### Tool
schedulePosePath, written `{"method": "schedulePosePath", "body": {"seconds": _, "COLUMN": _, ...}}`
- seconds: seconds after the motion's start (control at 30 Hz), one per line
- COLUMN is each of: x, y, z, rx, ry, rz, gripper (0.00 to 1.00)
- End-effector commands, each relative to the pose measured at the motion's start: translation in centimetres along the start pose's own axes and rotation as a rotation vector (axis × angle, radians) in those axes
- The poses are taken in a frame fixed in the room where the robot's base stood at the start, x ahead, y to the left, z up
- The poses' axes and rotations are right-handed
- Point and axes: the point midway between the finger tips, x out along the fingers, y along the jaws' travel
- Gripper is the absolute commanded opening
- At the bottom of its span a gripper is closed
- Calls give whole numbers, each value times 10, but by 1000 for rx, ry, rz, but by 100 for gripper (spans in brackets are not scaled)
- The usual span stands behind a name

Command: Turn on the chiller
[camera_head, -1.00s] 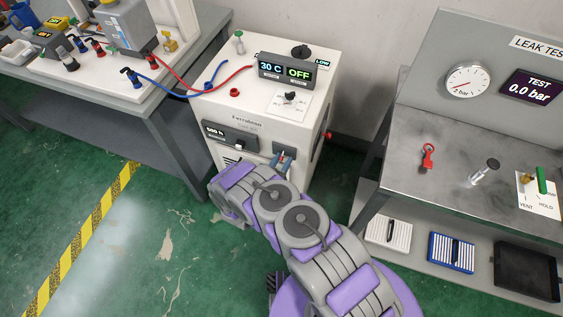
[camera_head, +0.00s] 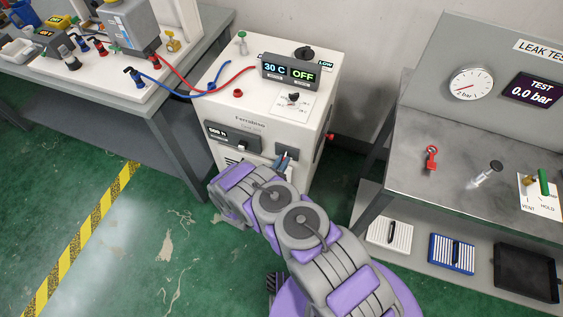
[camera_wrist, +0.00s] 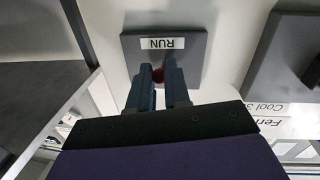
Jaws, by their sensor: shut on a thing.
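The chiller (camera_head: 232,143) is a white cabinet standing between two benches. Its display (camera_head: 290,70) reads 30 C and OFF. In the wrist view, a dark grey plate (camera_wrist: 195,50) with a label reading RUN appears upside down. My gripper (camera_wrist: 160,74) is at this plate, with its two blue-grey fingers shut on a small red part (camera_wrist: 158,75), seemingly a switch. The fingers hide most of the red part. In the head view, my gripper (camera_head: 284,160) is at the front of the chiller, with my arm reaching up from below.
A second dark panel (camera_head: 233,137) reading 500 h is left of the RUN plate. Red and blue hoses (camera_head: 200,93) run from the chiller to the left bench. A leak-test bench (camera_head: 440,120) with a gauge stands right. Green floor (camera_head: 125,250) is open at left.

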Motion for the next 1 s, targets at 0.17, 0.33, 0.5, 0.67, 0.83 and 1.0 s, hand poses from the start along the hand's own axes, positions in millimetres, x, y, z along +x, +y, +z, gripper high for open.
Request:
{"method": "schedulePosePath", "body": {"seconds": 0.17, "x": -2, "y": -2, "z": -6, "rx": -4, "ry": -51, "rz": -15, "gripper": 0}}
{"method": "schedulePosePath", "body": {"seconds": 0.33, "x": -3, "y": -3, "z": -14, "rx": -15, "ry": -150, "rz": -27, "gripper": 0}}
{"method": "schedulePosePath", "body": {"seconds": 0.5, "x": -4, "y": -2, "z": -21, "rx": -33, "ry": -290, "rz": -43, "gripper": 0}}
{"method": "schedulePosePath", "body": {"seconds": 0.67, "x": -3, "y": -2, "z": -26, "rx": -50, "ry": -436, "rz": -60, "gripper": 0}}
{"method": "schedulePosePath", "body": {"seconds": 0.83, "x": -1, "y": -2, "z": -33, "rx": -64, "ry": -578, "rz": -77, "gripper": 0}}
{"method": "schedulePosePath", "body": {"seconds": 1.0, "x": 1, "y": -2, "z": -37, "rx": -80, "ry": -697, "rz": -92, "gripper": 0}}
